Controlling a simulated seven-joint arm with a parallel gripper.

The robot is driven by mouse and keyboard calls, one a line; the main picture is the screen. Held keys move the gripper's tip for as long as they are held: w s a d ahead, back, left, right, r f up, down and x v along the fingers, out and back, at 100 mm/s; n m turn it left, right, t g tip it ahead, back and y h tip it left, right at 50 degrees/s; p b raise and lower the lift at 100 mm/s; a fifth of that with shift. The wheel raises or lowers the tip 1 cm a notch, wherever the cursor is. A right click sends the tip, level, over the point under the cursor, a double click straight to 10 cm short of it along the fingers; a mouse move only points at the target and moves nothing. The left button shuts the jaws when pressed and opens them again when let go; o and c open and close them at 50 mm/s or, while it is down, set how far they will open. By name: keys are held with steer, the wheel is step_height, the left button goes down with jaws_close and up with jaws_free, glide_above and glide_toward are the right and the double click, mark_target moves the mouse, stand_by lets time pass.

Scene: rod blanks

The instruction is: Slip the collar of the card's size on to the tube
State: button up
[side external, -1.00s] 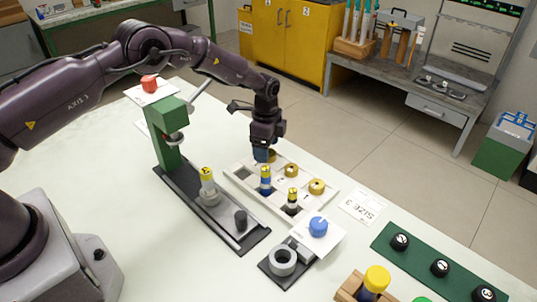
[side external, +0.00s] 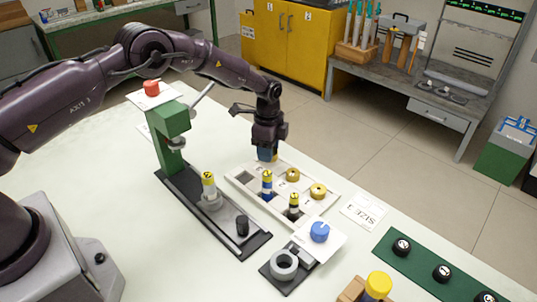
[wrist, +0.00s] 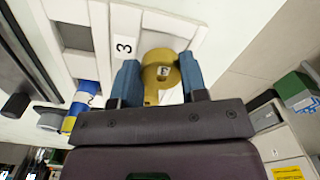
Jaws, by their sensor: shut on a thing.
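My gripper (side external: 267,155) is low over the far end of the white tray (side external: 240,184). In the wrist view its two blue fingers (wrist: 159,78) are shut on a brass collar (wrist: 150,73), beside a tray label reading 3. The collar is hidden by the fingers in the side view. Two other brass collars, the middle one (side external: 292,174) and the near one (side external: 318,190), sit in the tray. The size card (side external: 364,211) lies right of the tray; its digit is hard to read. A hollow grey ring-shaped piece (side external: 284,265), perhaps the tube, stands on a black base.
A blue-and-yellow plug (side external: 267,184) and a black-and-yellow plug (side external: 293,206) stand in the tray. A green press (side external: 172,140) with a yellow-topped piece (side external: 208,185) on its rail is to the left. A blue knob (side external: 319,232) is near the grey ring. A green button strip (side external: 420,259) is at right.

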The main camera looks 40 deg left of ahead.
steer(key=r, duration=0.7)
steer(key=shift+d+r, duration=0.2)
steer(key=shift+r, duration=0.2)
steer(key=s+d+r+m, duration=0.2)
steer(key=s+d, duration=0.2)
steer(key=d, duration=0.3)
step_height(320, 180, up, 4)
steer(key=m, duration=0.7)
glide_above(206, 173)
steer(key=shift+w+d+f, duration=0.1)
steer(key=shift+w, duration=0.1)
steer(key=shift+s, duration=0.2)
steer(key=shift+f, duration=2.2)
steer(key=shift+f, duration=0.65)
